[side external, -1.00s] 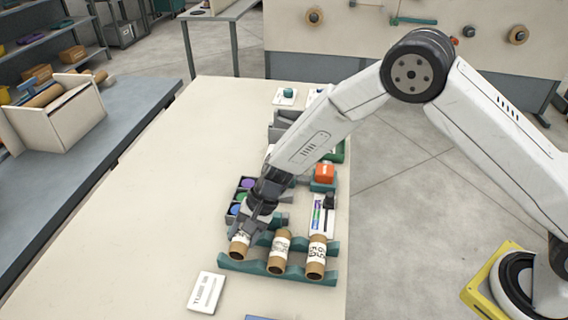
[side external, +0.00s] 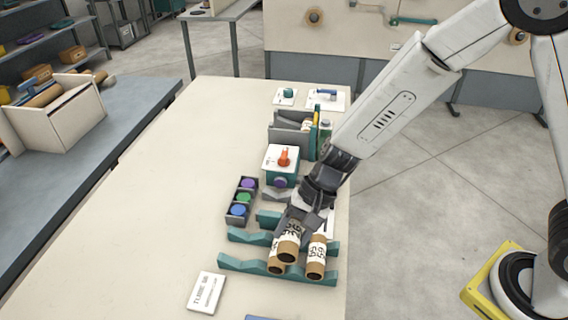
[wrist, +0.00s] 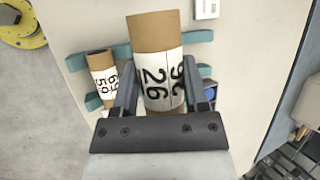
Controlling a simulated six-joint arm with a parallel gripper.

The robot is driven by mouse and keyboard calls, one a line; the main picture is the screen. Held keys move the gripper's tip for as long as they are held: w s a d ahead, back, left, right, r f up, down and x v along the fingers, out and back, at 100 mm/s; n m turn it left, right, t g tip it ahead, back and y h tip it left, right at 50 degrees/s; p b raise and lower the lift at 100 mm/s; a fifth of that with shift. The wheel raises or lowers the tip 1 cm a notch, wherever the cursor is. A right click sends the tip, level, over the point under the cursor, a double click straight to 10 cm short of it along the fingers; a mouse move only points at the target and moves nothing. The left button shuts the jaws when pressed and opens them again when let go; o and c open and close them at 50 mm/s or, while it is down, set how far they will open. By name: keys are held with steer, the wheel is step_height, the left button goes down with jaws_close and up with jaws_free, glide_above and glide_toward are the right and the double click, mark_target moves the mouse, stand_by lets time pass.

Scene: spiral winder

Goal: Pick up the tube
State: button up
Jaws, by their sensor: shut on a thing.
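A brown cardboard tube (side external: 289,246) with a white label is held in my gripper (side external: 294,224), raised above the teal rack. In the wrist view the same tube (wrist: 158,55) lies between the two fingers, and its label reads like "26". My gripper (wrist: 158,82) is shut on it. Two more tubes rest in the teal rack (side external: 245,264): a middle tube (side external: 276,267), partly hidden behind the held one, and a right tube (side external: 316,258). The right tube (wrist: 102,72) shows in the wrist view with a label like "59". The rack's left slot is empty.
A dark tray (side external: 240,203) with purple, green and blue round pieces stands behind the rack. A white and teal box (side external: 282,163) with an orange knob is farther back. A white card (side external: 206,292) lies front left. The left side of the table is clear.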

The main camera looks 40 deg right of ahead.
steer(key=shift+s+d+r, duration=0.2)
steer(key=shift+s, duration=0.2)
steer(key=shift+s+d+r, duration=0.2)
steer(key=shift+s, duration=0.2)
steer(key=shift+w, duration=0.1)
steer(key=shift+w+d, duration=0.2)
steer(key=shift+d, duration=0.05)
steer(key=w+d+r, duration=0.1)
steer(key=w+d, duration=0.4)
steer(key=d, duration=0.5)
steer(key=shift+w+r, duration=0.15)
steer(key=shift+w, duration=0.25)
steer(key=shift+w, duration=0.1)
